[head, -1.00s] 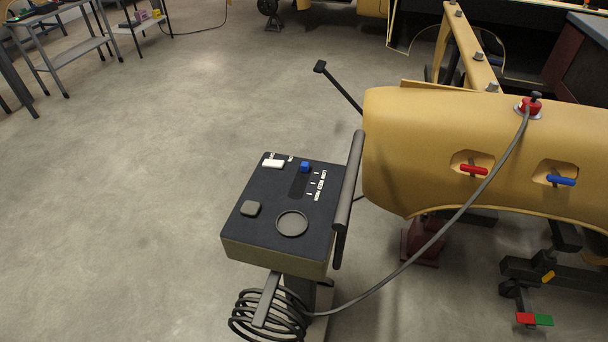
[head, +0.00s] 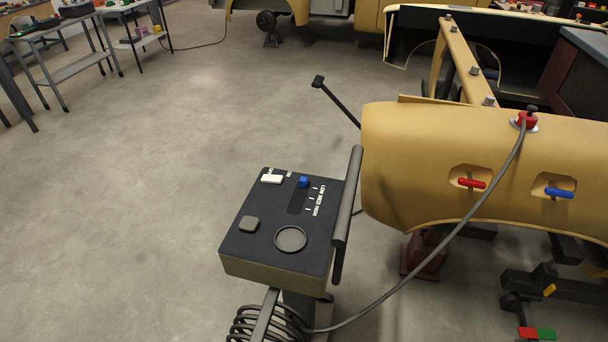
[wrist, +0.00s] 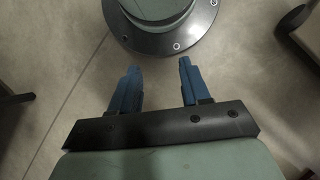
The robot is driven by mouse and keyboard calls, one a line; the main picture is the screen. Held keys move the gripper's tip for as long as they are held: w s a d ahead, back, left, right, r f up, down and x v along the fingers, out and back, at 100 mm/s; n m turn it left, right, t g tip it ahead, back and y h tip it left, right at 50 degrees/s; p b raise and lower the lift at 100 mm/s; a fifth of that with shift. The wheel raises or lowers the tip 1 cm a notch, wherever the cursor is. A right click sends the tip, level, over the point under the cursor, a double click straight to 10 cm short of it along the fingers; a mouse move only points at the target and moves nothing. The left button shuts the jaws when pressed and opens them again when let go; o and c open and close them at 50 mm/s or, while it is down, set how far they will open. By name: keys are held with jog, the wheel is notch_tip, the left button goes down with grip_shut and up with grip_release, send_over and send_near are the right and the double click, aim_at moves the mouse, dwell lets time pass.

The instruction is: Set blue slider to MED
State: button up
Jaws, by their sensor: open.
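The blue slider (head: 304,182) is a small blue knob on the dark sloped top of a control box (head: 262,218). It sits at the upper end of its slot, beside the first tick, by the LOW end of the printed LOW, MED, HIGH scale (head: 318,200). My gripper (wrist: 157,84) shows only in the wrist view. Its two blue fingers are apart with nothing between them, above bare floor and near a round dark bolted base. The slider is not in the wrist view, and my gripper is not in the head view.
A white switch (head: 272,179), a grey button (head: 249,223) and a round recess (head: 290,238) share the box top. A dark bar handle (head: 348,195) runs along its right side. A cable (head: 440,252) crosses to a yellow shell (head: 420,150).

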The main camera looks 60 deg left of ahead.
jog(key=w+a+r+n+t+h, duration=0.1)
jog(key=w+a+r, duration=0.5)
jog(key=w+a, duration=0.25)
jog(key=w+a+r+n+t, duration=0.1)
jog(key=w+a+r+t, duration=0.1)
jog(key=w+a+r, duration=0.6)
jog(key=w+a+r+n+t, duration=0.1)
jog(key=w+a+r, duration=0.2)
jog(key=a+r, duration=0.5)
jog(key=w+a+r+n, duration=0.1)
jog(key=w+a+r, duration=0.2)
jog(key=a+r, duration=0.5)
notch_tip(320, 180, up, 32)
jog(key=n+t+y, duration=0.2)
jog(key=n, duration=0.2)
send_over(303, 182)
jog(key=w+a, duration=0.1)
jog(key=a, duration=0.1)
jog(key=f, duration=1.3)
jog(key=shift+w+d+f, duration=0.1)
jog(key=shift+d+f, duration=0.05)
jog(key=shift+d, duration=0.15)
